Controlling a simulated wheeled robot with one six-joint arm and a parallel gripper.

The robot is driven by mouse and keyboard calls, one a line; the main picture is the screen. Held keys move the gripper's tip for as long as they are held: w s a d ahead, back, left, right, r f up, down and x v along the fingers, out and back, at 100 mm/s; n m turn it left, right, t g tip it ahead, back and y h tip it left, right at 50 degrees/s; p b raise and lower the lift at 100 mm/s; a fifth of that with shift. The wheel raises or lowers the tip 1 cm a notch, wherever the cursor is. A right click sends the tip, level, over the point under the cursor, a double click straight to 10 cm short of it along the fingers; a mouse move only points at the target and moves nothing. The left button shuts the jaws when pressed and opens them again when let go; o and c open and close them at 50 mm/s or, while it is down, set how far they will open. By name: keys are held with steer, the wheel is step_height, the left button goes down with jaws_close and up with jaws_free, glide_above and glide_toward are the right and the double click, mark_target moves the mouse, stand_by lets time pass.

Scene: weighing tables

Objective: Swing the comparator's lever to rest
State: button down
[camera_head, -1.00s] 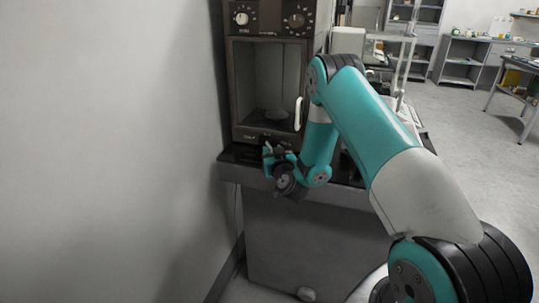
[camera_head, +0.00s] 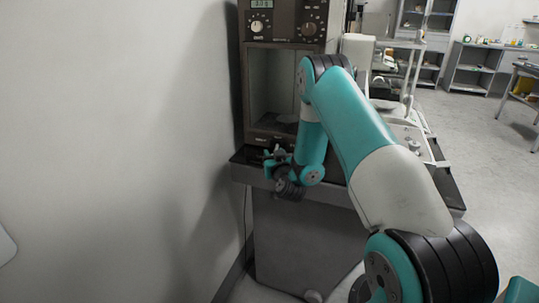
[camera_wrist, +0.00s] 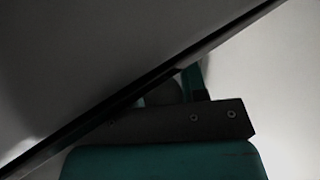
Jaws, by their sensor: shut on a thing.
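The comparator (camera_head: 286,24) is a tall brown cabinet with a small display, two dials and a glazed chamber, standing on a dark table (camera_head: 240,169) against the wall. My gripper (camera_head: 274,154) is low at the front of the comparator's base, near the table's front edge. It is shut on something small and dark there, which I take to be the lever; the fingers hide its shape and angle. My arm covers the right part of the chamber. The wrist view is dark and does not show the lever clearly.
The pale wall (camera_head: 130,140) is close on the left. White-framed equipment (camera_head: 405,88) stands right of the comparator, behind my arm. Grey shelving (camera_head: 471,68) and another table are at the back right. Open floor (camera_head: 490,160) lies to the right.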

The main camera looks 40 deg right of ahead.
steer(key=c, duration=1.8)
jaws_free()
steer(key=shift+w+a+r+p, duration=0.2)
steer(key=shift+w+a+p, duration=0.25)
steer(key=shift+w+p, duration=0.25)
